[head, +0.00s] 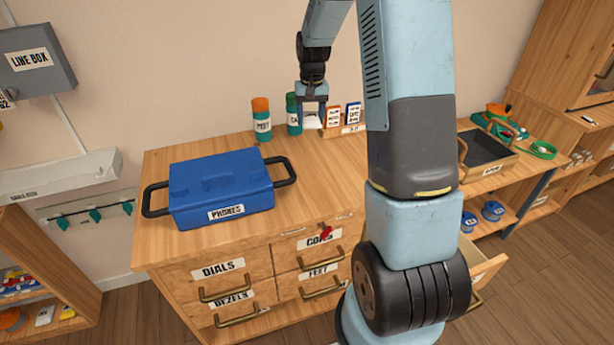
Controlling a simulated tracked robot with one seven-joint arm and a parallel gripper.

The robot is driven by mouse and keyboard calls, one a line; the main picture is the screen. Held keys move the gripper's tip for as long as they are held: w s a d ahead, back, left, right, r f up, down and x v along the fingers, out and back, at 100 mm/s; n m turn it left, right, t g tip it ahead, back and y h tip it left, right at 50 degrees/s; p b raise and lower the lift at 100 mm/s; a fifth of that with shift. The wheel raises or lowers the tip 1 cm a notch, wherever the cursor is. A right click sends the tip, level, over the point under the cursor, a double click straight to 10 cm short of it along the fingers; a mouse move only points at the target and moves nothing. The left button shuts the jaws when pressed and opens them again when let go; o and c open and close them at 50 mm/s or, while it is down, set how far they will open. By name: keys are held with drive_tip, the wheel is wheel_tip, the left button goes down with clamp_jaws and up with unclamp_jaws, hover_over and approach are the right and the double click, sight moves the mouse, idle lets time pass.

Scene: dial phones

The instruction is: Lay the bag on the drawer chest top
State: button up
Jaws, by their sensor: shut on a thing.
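The wooden drawer chest top (315,180) fills the middle of the head view. My gripper (312,112) hangs fingers-down over the back part of the top. It is shut on a small pale thing, which looks like the bag (312,123). The bag is mostly hidden by the fingers, and its label, if any, is not readable. I cannot tell for sure whether the bag touches the top or is held just above it.
A blue PHONES case (220,185) with black handles covers the top's left side. An orange-lidded canister (262,120), a green canister (293,113) and a small labelled box (343,120) stand along the back. The middle is clear. My arm hides the right side.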

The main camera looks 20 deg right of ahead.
drive_tip(key=s+d+n, duration=0.1)
drive_tip(key=s+d, duration=0.2)
drive_tip(key=s, duration=0.5)
drive_tip(key=s+d+r+n, duration=0.1)
drive_tip(key=s+d, duration=0.3)
drive_tip(key=s, duration=0.5)
drive_tip(key=s+d+n, duration=0.1)
drive_tip(key=s+d, duration=0.2)
drive_tip(key=s, duration=0.5)
hover_over(338, 176)
drive_tip(key=f, duration=0.9)
drive_tip(key=shift+s+d+f, duration=0.2)
drive_tip(key=shift+w+a+f, duration=0.1)
drive_tip(key=shift+w+f, duration=0.1)
drive_tip(key=shift+f, duration=1.65)
drive_tip(key=o, duration=1.1)
drive_tip(key=shift+c, duration=0.2)
